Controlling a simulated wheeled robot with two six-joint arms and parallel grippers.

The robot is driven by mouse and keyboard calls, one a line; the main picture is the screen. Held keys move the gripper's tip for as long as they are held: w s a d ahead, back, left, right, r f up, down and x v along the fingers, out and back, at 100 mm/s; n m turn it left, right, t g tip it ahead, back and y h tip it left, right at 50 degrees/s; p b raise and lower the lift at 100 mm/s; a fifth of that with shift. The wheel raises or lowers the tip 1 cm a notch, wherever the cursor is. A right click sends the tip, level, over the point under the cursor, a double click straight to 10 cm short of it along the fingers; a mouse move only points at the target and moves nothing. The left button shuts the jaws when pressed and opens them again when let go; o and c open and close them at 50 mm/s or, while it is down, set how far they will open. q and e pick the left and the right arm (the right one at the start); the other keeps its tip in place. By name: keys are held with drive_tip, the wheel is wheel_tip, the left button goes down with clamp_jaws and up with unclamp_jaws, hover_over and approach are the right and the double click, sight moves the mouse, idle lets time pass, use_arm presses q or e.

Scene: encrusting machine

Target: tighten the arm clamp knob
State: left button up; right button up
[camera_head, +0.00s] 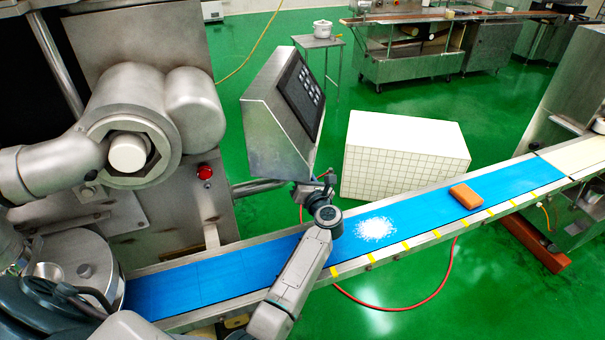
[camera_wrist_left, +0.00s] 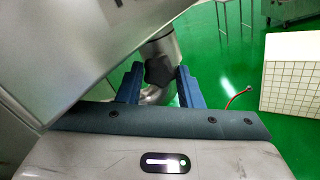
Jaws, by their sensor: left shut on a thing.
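The arm clamp knob (camera_wrist_left: 158,70) is dark and lobed, and sits on a grey metal tube in the left wrist view. My left gripper (camera_wrist_left: 160,82) has its two blue fingers on either side of the knob and is shut on it. In the head view my left gripper (camera_head: 311,190) is just below the tilted control panel (camera_head: 277,112), at the end of my grey forearm. The knob is too small and covered to make out there. My right gripper is not in view.
The panel's grey underside (camera_wrist_left: 75,45) is close at upper left in the wrist view. A blue conveyor belt (camera_head: 420,205) runs beneath my arm, with white powder (camera_head: 376,229) and an orange block (camera_head: 466,196). A white tiled box (camera_head: 400,158) stands behind it.

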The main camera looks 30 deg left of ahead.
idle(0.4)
use_arm(q)
drive_tip(key=o, duration=1)
